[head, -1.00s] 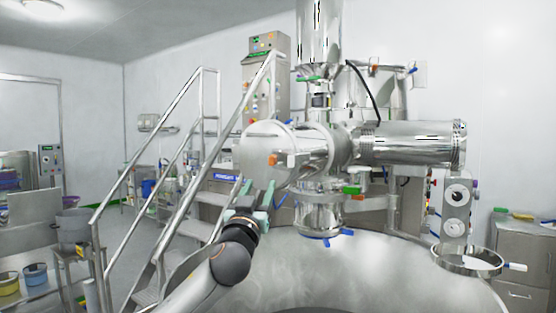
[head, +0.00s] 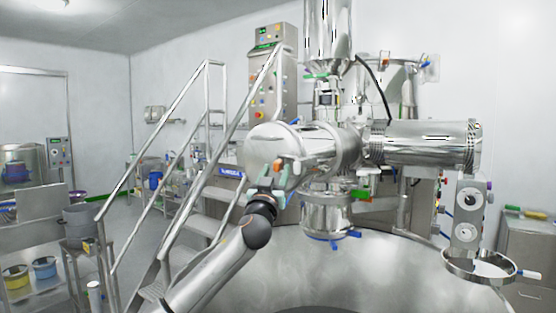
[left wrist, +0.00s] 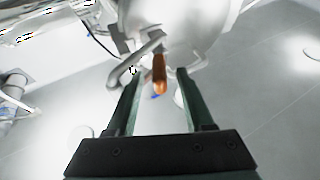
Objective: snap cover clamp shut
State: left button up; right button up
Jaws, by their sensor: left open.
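The cover (head: 262,148) is the rounded steel end of the horizontal housing, left of centre in the head view. In the left wrist view its pale dome (left wrist: 190,30) fills the top. The clamp (left wrist: 143,46) is a bent metal piece at the cover's edge, with an orange handle (left wrist: 159,75) sticking out. The orange handle also shows in the head view (head: 278,165). My left gripper (head: 271,180) is open at the clamp, its green fingers either side of the orange handle in the wrist picture. Contact cannot be told. My right gripper is not in view.
A large steel vessel (head: 385,265) lies below the housing. Metal stairs with rails (head: 165,225) stand to the left of my arm. A round steel ring (head: 480,268) sits at the right. A control cabinet (head: 272,75) stands behind.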

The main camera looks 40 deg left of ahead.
pick_arm(q)
jog(key=shift+p+x, duration=0.45)
jog(key=shift+x, duration=1.1)
grip_shut()
dwell(0.4)
